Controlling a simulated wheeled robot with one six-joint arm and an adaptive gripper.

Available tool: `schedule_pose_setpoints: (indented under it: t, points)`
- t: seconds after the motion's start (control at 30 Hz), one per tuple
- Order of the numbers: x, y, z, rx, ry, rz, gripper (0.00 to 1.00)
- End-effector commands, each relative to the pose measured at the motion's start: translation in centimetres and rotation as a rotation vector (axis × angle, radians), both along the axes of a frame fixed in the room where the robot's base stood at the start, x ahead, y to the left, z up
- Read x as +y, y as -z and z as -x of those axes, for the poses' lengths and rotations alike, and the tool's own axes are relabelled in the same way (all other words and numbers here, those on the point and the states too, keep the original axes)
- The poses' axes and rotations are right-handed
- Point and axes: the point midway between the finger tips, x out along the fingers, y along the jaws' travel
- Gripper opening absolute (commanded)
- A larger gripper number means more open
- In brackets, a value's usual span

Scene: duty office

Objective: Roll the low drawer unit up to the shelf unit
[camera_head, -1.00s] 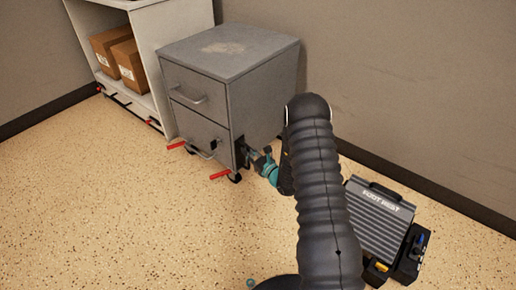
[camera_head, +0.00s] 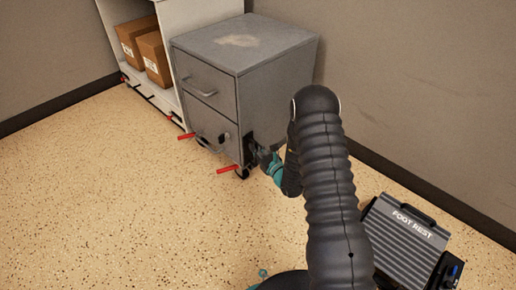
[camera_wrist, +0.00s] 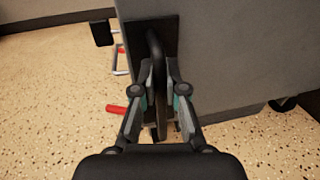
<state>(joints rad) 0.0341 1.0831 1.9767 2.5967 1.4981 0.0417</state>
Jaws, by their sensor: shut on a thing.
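The low drawer unit (camera_head: 275,72) is a grey two-drawer cabinet on castors, with a worn patch on top and red levers low at its front. It stands beside the shelf unit (camera_head: 187,14), a pale open unit holding boxes; whether they touch I cannot tell. My gripper (camera_head: 262,158) is at the low front corner of the drawer unit. In the wrist view my gripper (camera_wrist: 160,88) is shut on a dark upright handle (camera_wrist: 155,60) on a black plate on the drawer unit's side. My arm hides part of the unit's right side.
Two brown boxes (camera_head: 154,57) sit on the shelf. A grey foot rest (camera_head: 398,238) lies on the floor at right, near my arm. The wall with dark skirting (camera_head: 440,205) runs behind. The speckled floor (camera_head: 90,200) at left is clear.

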Motion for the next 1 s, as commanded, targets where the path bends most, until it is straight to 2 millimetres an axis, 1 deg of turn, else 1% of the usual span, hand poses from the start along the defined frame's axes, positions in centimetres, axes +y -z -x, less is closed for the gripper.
schedule_pose_setpoints:
  t: [0.03,0.07,0.1,0.13,0.43,0.57,0.67,1.0]
  points:
    - [0.3,-0.2,-0.3,-0.007,-0.004,0.000,0.13]
    - [0.3,-0.2,-0.3,-0.007,-0.005,0.000,0.21]
    - [0.3,-0.2,-0.3,-0.007,-0.005,0.000,0.31]
    - [0.2,-0.2,-0.2,-0.006,-0.004,0.000,0.37]
    - [-0.3,-0.1,-0.2,-0.004,0.003,0.000,0.37]
    - [-0.7,-0.1,0.5,-0.002,0.004,0.000,0.37]
    - [-1.4,-0.1,1.7,-0.001,0.004,0.000,0.37]
    - [-4.6,-0.1,7.5,-0.001,0.005,-0.002,0.37]
